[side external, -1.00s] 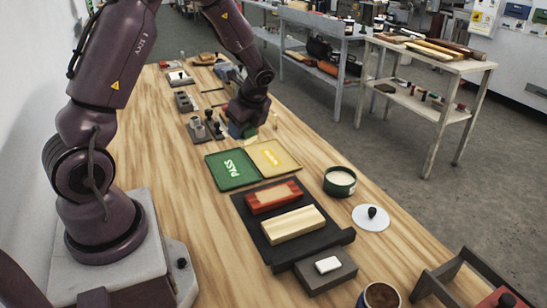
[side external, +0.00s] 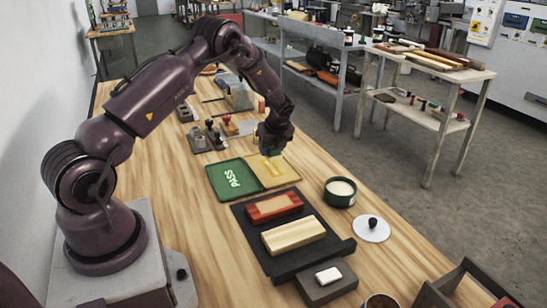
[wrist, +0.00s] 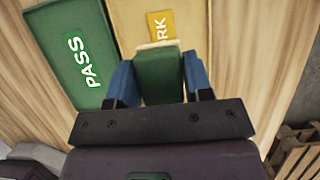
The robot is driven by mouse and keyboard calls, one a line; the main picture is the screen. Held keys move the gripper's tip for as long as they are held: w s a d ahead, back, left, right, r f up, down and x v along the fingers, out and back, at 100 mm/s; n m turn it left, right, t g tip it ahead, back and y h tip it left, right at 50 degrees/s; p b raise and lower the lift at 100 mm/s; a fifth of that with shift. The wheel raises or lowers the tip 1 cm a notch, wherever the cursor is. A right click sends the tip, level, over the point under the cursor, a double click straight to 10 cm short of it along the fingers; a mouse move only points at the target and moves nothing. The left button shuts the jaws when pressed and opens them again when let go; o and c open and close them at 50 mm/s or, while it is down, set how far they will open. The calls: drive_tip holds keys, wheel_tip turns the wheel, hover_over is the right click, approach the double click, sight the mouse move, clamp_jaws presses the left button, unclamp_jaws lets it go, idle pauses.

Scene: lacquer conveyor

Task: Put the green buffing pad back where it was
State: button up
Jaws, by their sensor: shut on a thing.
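My gripper (side external: 270,152) is shut on the green buffing pad (wrist: 158,76), a green block between its blue fingers in the wrist view. In the side view the pad is mostly hidden by my gripper. My gripper holds it over the far part of the yellow tray (side external: 285,180), whose lettering is partly covered in the wrist view. The green PASS tray (side external: 218,188) lies beside the yellow tray, on its left, and also shows in the wrist view (wrist: 62,28). I cannot tell the exact height of the pad above the tray.
A dark mat (side external: 248,228) holds a red block (side external: 274,207) and a pale wooden block (side external: 293,235). A green tin (side external: 340,192) and a white knobbed lid (side external: 370,229) stand to the right. Stamps (side external: 214,133) stand behind the trays. Bare wood lies right of the yellow tray.

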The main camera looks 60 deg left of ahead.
sight(274, 167)
drive_tip(key=shift+w+a+f, duration=0.25)
drive_tip(key=shift+w+f, duration=0.1)
drive_tip(key=shift+f, duration=0.15)
drive_tip(key=shift+w+a+f, duration=0.15)
drive_tip(key=shift+f, duration=1.55)
drive_tip(key=shift+f, duration=0.15)
drive_tip(key=o, duration=0.9)
